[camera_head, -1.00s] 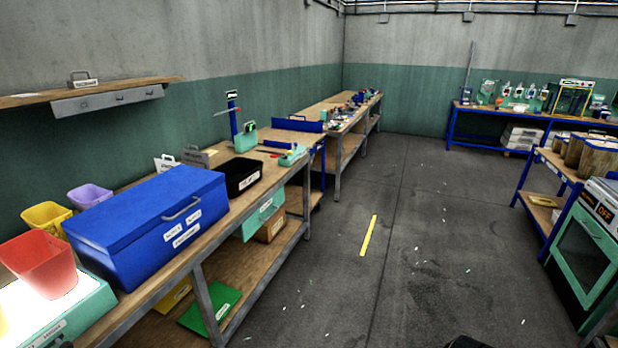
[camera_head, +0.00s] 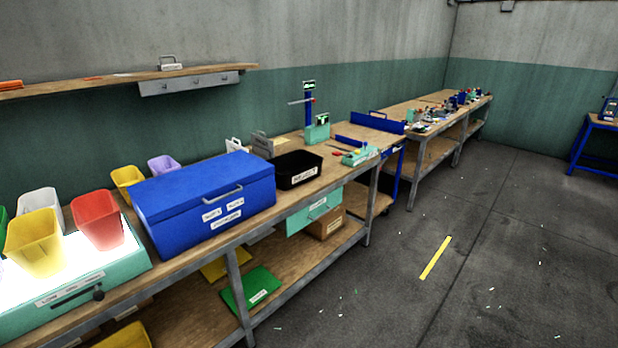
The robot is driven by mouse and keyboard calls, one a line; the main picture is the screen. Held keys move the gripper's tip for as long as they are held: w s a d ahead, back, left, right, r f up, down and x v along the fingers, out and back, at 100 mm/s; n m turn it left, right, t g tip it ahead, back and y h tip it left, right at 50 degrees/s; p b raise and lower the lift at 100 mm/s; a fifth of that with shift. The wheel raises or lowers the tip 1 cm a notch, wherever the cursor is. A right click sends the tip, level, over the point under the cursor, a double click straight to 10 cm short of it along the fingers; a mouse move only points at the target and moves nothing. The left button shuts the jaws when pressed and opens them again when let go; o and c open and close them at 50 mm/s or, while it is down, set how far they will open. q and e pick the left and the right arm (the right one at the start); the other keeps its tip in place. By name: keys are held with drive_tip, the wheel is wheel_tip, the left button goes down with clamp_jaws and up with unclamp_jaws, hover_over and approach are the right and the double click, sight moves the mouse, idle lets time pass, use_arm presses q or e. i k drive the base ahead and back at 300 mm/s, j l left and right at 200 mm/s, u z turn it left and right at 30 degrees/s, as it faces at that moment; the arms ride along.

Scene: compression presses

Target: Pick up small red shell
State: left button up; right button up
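No small red shell can be made out with certainty in the head view. A red tapered container (camera_head: 97,220) stands on the lit top of a teal box (camera_head: 100,282) at the left end of the workbench; I cannot tell whether it is the shell. Neither of my grippers is in view.
A yellow container (camera_head: 34,243) and a white one (camera_head: 40,207) stand near the red one. A blue lidded box (camera_head: 205,200), a black bin (camera_head: 298,170) and a teal press (camera_head: 317,130) stand along the workbench (camera_head: 290,209).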

sight(97, 214)
drive_tip(key=u, duration=1.35)
